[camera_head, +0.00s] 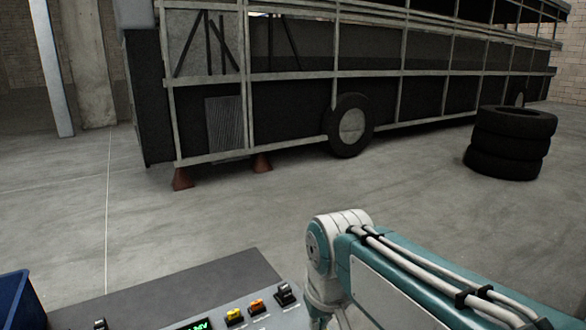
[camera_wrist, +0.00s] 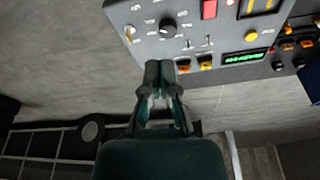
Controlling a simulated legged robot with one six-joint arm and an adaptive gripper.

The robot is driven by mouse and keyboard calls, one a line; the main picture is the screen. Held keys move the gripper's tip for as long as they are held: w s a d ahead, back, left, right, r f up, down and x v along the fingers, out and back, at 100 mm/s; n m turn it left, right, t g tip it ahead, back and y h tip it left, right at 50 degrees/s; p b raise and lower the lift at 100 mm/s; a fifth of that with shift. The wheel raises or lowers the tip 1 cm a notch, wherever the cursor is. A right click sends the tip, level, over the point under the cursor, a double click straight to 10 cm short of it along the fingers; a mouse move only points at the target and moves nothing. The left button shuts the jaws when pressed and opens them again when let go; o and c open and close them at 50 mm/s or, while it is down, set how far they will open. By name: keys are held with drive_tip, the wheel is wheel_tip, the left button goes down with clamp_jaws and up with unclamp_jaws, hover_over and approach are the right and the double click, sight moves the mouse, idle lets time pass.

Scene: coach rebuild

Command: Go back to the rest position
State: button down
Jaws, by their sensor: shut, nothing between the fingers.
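My gripper (camera_wrist: 160,70) shows in the wrist view with its fingertips together and nothing between them. It points toward the lower edge of a grey control panel (camera_wrist: 180,45); I cannot tell how far apart they are. In the head view my white and teal arm fills the lower right, and the gripper itself is not visible there. The same panel (camera_head: 278,319) shows at the bottom of the head view, left of my arm, with a yellow switch, an orange switch, a black switch and a green display.
A dark bus frame (camera_head: 290,100) stands across the back, with a wheel (camera_head: 349,125) and red-brown stands under it. Several stacked tires (camera_head: 508,145) stand at the right. A blue bin (camera_head: 12,298) is at lower left. The concrete floor between is clear.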

drive_tip(key=s+d+f+m+t, duration=0.3)
drive_tip(key=s+d, duration=0.7)
drive_tip(key=d, duration=0.1)
drive_tip(key=shift+s+d+m+h, duration=0.15)
drive_tip(key=shift+s+m+h, duration=0.15)
drive_tip(key=shift+m+h, duration=0.1)
idle(0.7)
